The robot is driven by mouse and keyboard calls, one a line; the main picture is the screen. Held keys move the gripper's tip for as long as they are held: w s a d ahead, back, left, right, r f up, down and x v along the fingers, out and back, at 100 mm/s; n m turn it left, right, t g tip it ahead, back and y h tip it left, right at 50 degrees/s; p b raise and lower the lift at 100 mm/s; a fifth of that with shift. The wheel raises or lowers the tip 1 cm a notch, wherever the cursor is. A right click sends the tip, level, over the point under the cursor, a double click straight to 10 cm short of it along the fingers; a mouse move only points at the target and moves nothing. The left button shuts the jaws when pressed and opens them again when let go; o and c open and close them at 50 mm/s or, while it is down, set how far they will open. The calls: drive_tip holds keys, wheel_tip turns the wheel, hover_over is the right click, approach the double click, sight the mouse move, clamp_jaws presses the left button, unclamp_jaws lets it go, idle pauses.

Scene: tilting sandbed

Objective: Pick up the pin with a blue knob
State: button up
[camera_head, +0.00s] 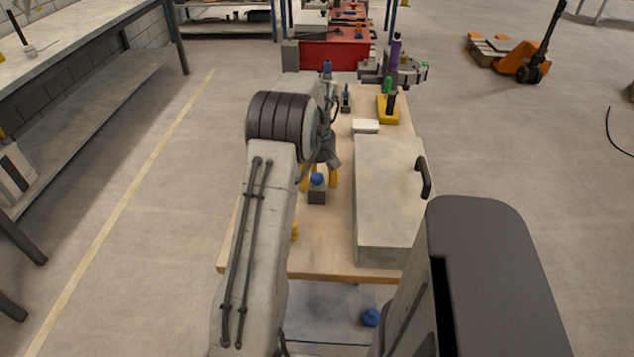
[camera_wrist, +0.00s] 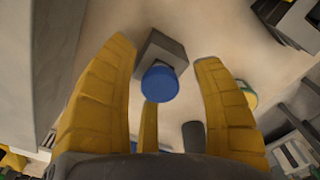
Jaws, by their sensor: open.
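A blue knob (camera_head: 317,180) shows above a small dark grey block (camera_head: 317,197) on the wooden table, just below my gripper. In the wrist view the round blue knob (camera_wrist: 160,84) lies between my yellow fingers, in front of the grey block (camera_wrist: 163,52). My gripper (camera_wrist: 163,53) is open, with one finger to the left and one to the right of the knob, both apart from it. The knob hides any pin shaft beneath it. In the head view my gripper (camera_head: 320,178) is partly hidden behind my arm.
A large grey slab (camera_head: 385,215) with a black handle (camera_head: 423,178) lies right of the knob. Farther back stand another blue-topped piece (camera_head: 327,68), a yellow-based stand (camera_head: 388,112) and a red box (camera_head: 333,55). Another blue object (camera_head: 370,317) lies below the table's near edge.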

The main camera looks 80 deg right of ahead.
clamp_jaws()
idle(0.6)
